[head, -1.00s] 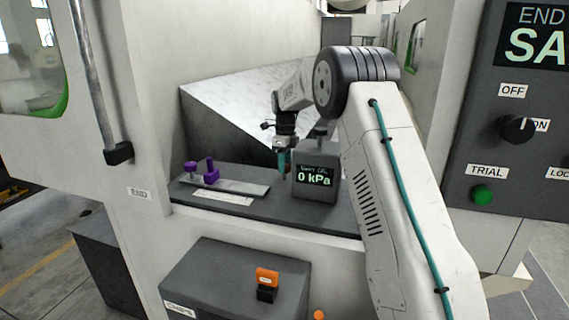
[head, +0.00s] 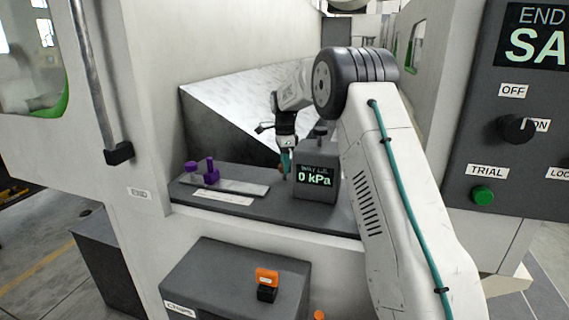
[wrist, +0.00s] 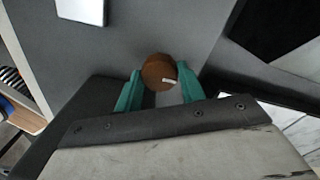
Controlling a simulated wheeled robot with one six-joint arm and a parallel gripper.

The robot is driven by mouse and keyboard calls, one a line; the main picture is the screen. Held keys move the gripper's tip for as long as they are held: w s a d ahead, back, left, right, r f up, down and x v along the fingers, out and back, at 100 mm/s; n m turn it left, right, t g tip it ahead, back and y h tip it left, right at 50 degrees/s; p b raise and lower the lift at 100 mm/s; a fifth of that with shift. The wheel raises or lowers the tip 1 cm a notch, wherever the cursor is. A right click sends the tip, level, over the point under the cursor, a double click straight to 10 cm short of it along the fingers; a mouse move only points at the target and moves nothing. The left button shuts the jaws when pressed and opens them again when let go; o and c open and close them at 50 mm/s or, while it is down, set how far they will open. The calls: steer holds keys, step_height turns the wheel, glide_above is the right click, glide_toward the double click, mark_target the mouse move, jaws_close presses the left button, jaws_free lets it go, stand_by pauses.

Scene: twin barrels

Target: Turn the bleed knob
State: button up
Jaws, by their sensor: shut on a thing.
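The bleed knob, a round brown knob with a small white mark, shows in the wrist view (wrist: 159,72). It sits between the teal fingertips of my gripper (wrist: 160,90), which are shut on it. In the head view, my gripper (head: 286,164) points down beside the left side of a dark gauge box (head: 316,158) whose display reads 0 kPa. Only a sliver of the knob shows there, behind the fingers.
Purple parts (head: 211,172) stand on a metal strip (head: 240,187) left of the gripper. A dark CHIPS box (head: 225,275) with an orange-topped block (head: 267,279) is below. A control panel (head: 520,170) is at the right. A pale sloped surface rises behind the gripper.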

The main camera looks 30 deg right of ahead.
stand_by(0.3)
steer(key=o, duration=1)
steer(key=shift+c, duration=0.2)
steer(key=shift+r, duration=0.15)
step_height(320, 180, up, 7)
steer(key=shift+w, duration=0.15)
steer(key=shift+r, duration=0.3)
